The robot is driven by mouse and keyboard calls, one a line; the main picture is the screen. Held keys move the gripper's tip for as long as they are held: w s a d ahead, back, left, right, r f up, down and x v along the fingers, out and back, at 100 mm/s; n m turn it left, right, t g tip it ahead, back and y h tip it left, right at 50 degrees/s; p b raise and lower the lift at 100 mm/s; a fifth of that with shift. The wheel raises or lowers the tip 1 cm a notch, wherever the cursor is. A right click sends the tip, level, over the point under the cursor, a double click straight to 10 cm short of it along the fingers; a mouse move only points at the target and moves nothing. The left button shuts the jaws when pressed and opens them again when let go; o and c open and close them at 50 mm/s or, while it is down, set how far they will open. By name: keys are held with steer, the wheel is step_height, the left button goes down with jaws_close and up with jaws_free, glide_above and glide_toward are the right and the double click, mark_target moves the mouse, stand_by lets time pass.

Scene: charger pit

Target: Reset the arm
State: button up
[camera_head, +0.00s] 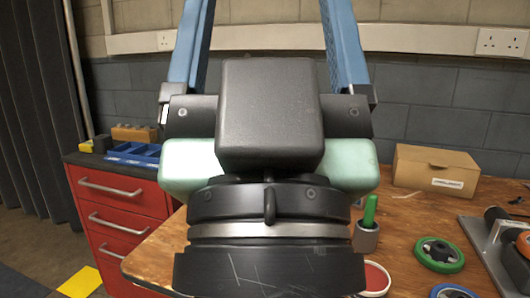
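My gripper (266,30) fills the middle of the head view, close to the camera and seen from behind. Its body is mint green and black, with a black box on top and a black round wrist with a silver band below. Two long blue fingers point up, wide apart, with nothing visible between them. Their tips are cut off by the top edge of the picture. The gripper and wrist hide the middle of the wooden table (410,220).
A cardboard box (432,170) stands at the table's back right. A red drawer cabinet (115,220) stands left.

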step_height(320, 180, up, 36)
steer(key=p, duration=3.4)
steer(key=shift+a+f, duration=0.15)
steer(key=shift+f, duration=0.05)
steer(key=shift+w, duration=0.1)
